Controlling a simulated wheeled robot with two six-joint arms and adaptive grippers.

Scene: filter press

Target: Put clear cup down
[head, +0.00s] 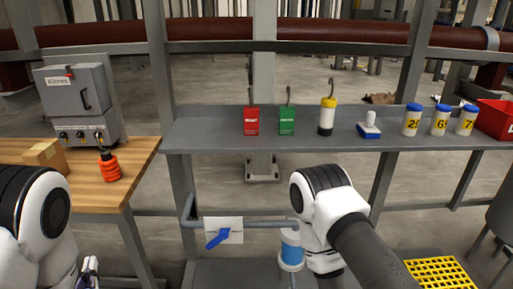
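No clear cup can be made out with certainty. A blue and white cylinder (291,251) stands below the right end of a grey pipe, beside my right arm; I cannot tell whether it is the cup or a fixture. My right arm's white joint is just right of it, and the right gripper is hidden. My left gripper (88,272) shows only in part at the bottom left, beside the wooden table, and its fingers are too cut off to judge. A blue valve handle (218,239) sits on a white plate (231,226) by the pipe.
A grey shelf (215,141) carries a red tag (251,121), a green tag (287,121), a yellow-white hooked item (327,116), a blue-white stamp-like item (369,126) and blue-lidded jars (411,121). A wooden table (135,158) holds a grey box (78,100) and orange object (109,167).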

